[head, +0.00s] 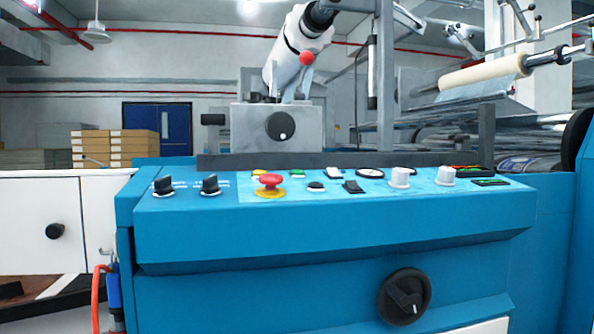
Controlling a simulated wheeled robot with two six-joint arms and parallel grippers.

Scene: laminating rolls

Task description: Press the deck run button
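A blue control deck (340,222) stands in front of me with a sloped panel on top. The panel holds a green button (297,174), a yellow button (259,172), a red mushroom button (270,181) on a yellow base, a round black button (316,187), a white switch (334,173) and a black switch (353,187). The labels are too small to read, so I cannot tell which is the deck run button. Neither of my grippers is in view, and nothing of mine visibly touches the panel.
Two black selector knobs (164,186) sit left on the deck, and two pale knobs (400,177) right. Behind stand a grey box (279,140) and a cream roll (484,72). The space above the panel's front edge looks clear.

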